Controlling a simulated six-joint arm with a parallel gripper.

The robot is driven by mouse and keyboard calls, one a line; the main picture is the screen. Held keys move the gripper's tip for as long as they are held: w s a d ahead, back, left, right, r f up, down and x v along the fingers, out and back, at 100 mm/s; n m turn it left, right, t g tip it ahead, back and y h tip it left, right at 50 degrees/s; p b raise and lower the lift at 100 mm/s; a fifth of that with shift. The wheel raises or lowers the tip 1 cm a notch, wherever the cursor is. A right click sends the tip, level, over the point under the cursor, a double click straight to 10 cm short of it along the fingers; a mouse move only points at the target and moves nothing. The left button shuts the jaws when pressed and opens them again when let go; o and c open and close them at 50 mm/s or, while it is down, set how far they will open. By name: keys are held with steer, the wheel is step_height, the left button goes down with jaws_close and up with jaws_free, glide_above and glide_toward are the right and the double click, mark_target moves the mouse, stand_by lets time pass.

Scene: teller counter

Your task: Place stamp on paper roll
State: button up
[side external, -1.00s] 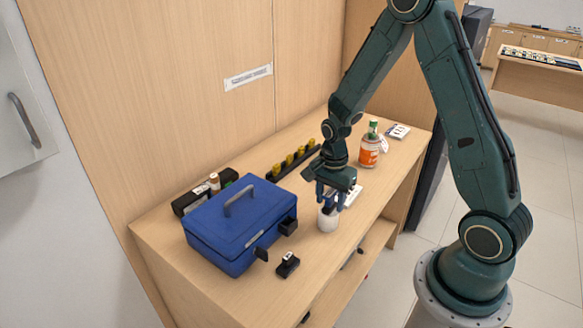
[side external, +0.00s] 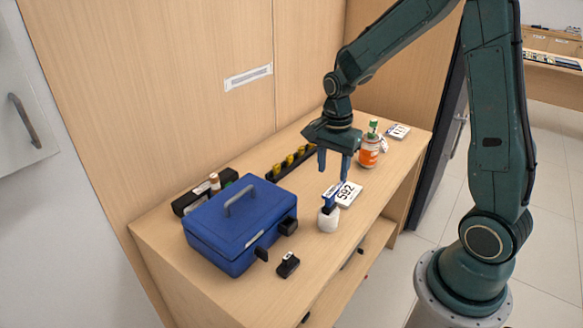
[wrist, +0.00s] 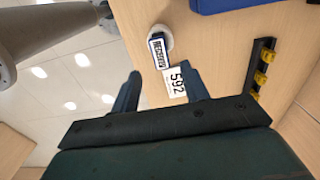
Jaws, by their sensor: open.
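The white paper roll (side external: 328,222) stands upright on the counter near its front edge; it also shows in the wrist view (wrist: 164,33). A blue stamp (side external: 329,199) rests on top of the roll and leans a little; its label shows in the wrist view (wrist: 159,54). My gripper (side external: 334,174) is open and empty, above the stamp and apart from it. The contact between stamp and roll is partly hidden.
A white number card (side external: 348,193) lies behind the roll. A blue cash box (side external: 236,222) and a small black object (side external: 288,264) are to the left. A black rack with yellow pieces (side external: 289,162) lies behind. An orange-labelled can (side external: 369,151) stands at the right.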

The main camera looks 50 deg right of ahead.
steer(key=shift+r, duration=1.05)
steer(key=s+a+r+n+t, duration=0.2)
steer(key=s+a+r+n, duration=0.3)
steer(key=s+r+n, duration=0.2)
steer(key=s+a+r+n+t, duration=0.3)
steer(key=s+a+r+n, duration=0.2)
steer(key=s+r+n, duration=0.2)
steer(key=s+n, duration=0.2)
steer(key=n, duration=0.2)
steer(key=shift+s+t, duration=0.3)
